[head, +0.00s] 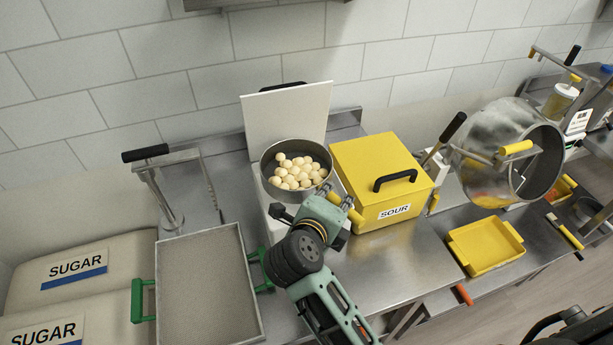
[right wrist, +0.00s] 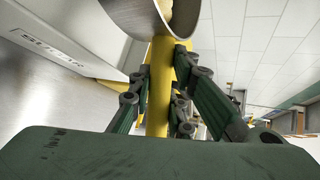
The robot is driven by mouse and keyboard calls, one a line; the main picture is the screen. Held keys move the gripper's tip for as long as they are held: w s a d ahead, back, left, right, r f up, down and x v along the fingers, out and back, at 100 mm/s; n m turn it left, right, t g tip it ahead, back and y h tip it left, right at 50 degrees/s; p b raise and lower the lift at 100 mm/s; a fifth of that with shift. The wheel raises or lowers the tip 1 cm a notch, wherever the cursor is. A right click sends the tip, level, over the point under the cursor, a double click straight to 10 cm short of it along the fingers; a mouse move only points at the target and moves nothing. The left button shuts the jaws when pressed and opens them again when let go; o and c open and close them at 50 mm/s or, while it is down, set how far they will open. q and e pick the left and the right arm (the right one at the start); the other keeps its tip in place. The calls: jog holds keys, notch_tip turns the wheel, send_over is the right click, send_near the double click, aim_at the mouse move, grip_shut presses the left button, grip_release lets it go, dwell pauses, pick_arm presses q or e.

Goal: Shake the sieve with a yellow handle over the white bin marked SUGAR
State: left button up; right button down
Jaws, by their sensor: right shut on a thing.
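The sieve (head: 265,183) is a round metal pan holding several pale yellow balls (head: 296,172). It sits over the white bin (head: 274,233), covering most of its opening; I cannot tell whether it touches the rim. The bin's white lid (head: 290,122) stands open behind it. My right gripper (head: 336,198) is shut on the sieve's yellow handle (head: 355,215). In the right wrist view the handle (right wrist: 159,90) runs between the fingers (right wrist: 160,85) up to the metal pan (right wrist: 140,14). Lettering on the bin wall (right wrist: 50,45) shows there, partly readable. My left gripper is not in view.
A yellow SOUR box (head: 365,160) stands close to the right of the sieve. A tray with green handles (head: 208,285) is at front left, beside white SUGAR sacks (head: 75,265). A tilted metal drum (head: 500,130) and a yellow tray (head: 485,246) are farther right.

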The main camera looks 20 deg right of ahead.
jog(key=shift+w+a+r, duration=0.1)
jog(key=shift+w+a, duration=0.05)
jog(key=shift+a, duration=0.35)
jog(key=d, duration=0.1)
jog(key=s+d+p, duration=0.1)
jog(key=d, duration=0.1)
jog(key=shift+d, duration=0.1)
jog(key=shift+w, duration=0.1)
